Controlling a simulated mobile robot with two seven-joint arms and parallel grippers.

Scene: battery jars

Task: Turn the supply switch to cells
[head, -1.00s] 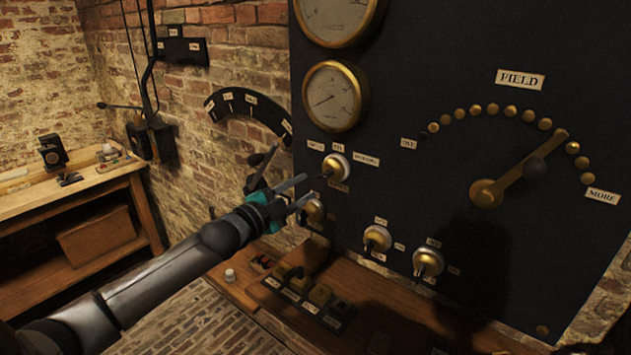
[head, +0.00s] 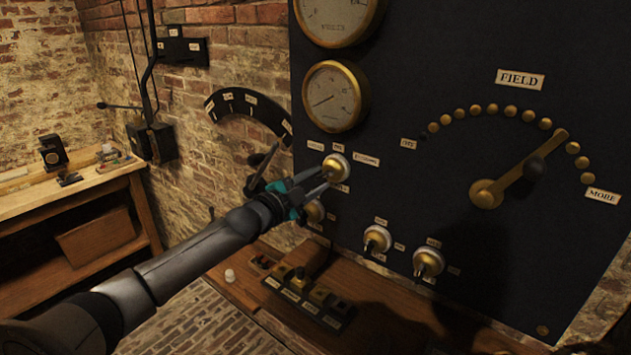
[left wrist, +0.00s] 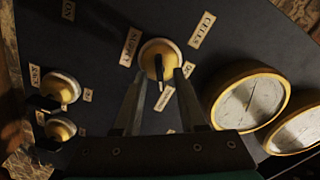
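The supply switch is a brass knob on a pale round base (head: 336,166), on the left part of the dark panel. In the left wrist view the knob (left wrist: 158,55) has a dark lever with a pale tip, pointing down in the picture toward a partly hidden label (left wrist: 166,99). The CELLS label (left wrist: 202,29) is up and right of the knob, the SUPPLY label (left wrist: 131,47) to its left. My left gripper (head: 326,177) is at the knob. Its fingers (left wrist: 161,75) are open, one each side of the lever, with gaps visible. My right gripper is out of view.
Two more switches (head: 377,239) (head: 428,262) are lower right. Gauges (head: 336,96) are above. The FIELD lever (head: 520,175) is to the right. A wooden ledge (head: 240,290) runs below.

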